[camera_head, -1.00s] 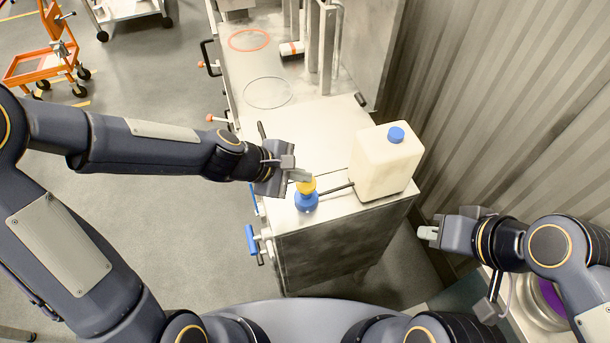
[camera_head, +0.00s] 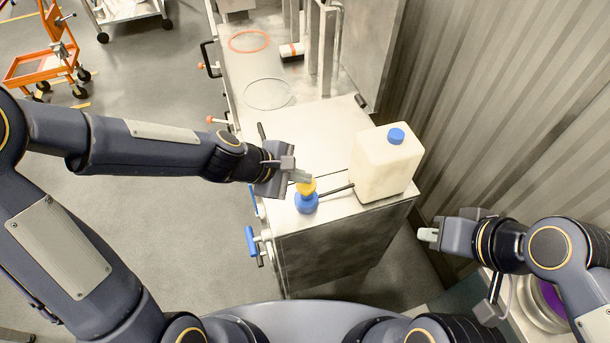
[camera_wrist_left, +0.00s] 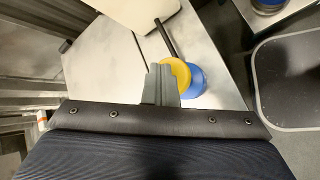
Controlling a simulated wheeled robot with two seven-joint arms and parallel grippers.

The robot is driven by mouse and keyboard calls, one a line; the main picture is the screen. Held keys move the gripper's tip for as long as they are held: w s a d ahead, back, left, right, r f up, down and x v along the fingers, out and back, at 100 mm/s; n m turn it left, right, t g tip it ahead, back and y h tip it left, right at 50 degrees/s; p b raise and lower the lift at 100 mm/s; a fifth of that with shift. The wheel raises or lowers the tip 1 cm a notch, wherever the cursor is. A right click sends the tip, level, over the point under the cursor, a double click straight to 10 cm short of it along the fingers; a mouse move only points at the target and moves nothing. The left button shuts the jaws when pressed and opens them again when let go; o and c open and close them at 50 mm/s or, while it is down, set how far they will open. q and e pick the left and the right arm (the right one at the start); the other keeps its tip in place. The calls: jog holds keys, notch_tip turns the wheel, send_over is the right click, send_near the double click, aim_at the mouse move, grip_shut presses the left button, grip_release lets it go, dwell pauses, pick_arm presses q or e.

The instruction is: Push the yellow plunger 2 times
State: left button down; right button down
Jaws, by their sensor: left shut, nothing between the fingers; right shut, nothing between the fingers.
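The yellow plunger (camera_head: 308,187) sits on top of a blue pump base (camera_head: 306,204) at the near end of the steel bench. My left gripper (camera_head: 301,176) is shut and empty, its fingertips at the plunger's top; I cannot tell whether they touch it. In the left wrist view the shut fingers (camera_wrist_left: 160,82) overlap the left part of the yellow plunger (camera_wrist_left: 180,74), with the blue base (camera_wrist_left: 195,82) showing to its right. My right gripper (camera_head: 428,234) is shut and empty, to the right of the bench and away from the pump.
A white jug (camera_head: 385,165) with a blue cap stands right of the pump, with a dark tube between them. A blue-handled valve (camera_head: 251,240) is on the bench's left side. The steel worktop (camera_head: 300,130) behind is mostly clear. A corrugated wall (camera_head: 500,110) stands at right.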

pick_arm(q)
notch_tip(320, 180, up, 6)
jog(key=p, duration=0.5)
jog(key=shift+p, duration=0.3)
dwell(2.2)
